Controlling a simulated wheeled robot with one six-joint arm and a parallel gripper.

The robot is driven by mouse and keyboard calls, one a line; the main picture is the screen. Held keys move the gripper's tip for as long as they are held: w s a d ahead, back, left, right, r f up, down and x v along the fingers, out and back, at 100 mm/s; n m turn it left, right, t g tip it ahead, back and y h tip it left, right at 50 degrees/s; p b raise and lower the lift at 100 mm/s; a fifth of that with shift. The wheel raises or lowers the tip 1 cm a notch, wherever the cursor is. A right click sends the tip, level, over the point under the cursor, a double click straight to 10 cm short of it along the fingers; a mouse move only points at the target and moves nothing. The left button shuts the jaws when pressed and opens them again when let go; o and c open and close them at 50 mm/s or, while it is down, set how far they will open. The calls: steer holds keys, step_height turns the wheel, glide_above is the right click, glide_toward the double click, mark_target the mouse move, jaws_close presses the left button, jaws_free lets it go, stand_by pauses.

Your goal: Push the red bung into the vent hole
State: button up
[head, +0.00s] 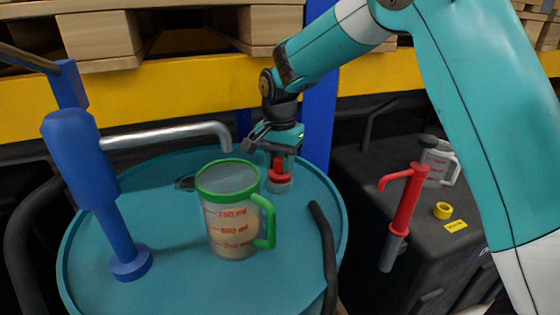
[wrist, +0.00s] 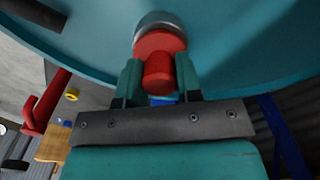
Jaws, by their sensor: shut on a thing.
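The red bung (head: 279,178) is at the far right of the teal drum top (head: 170,285), below my gripper (head: 284,153). In the wrist view the bung (wrist: 158,72) has a wide red flange and a narrower knob, and my gripper (wrist: 158,82) is shut on the knob from both sides. A grey round collar (head: 279,187) sits directly under the bung on the drum; it also shows behind the flange in the wrist view (wrist: 160,19). The vent hole itself is hidden by the bung. I cannot tell how deep the bung sits.
A measuring jug (head: 232,215) with a green rim and handle stands just left and in front of the bung. A blue hand pump (head: 95,180) with a grey spout stands at the left. A black hose (head: 324,250) lies at the right rim. A red pump (head: 405,205) is further right.

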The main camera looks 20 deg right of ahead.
steer(key=shift+f, duration=0.45)
stand_by(0.4)
steer(key=o, duration=1.1)
steer(key=shift+r, duration=0.1)
steer(key=shift+r+p, duration=3.65)
steer(key=shift+r, duration=0.8)
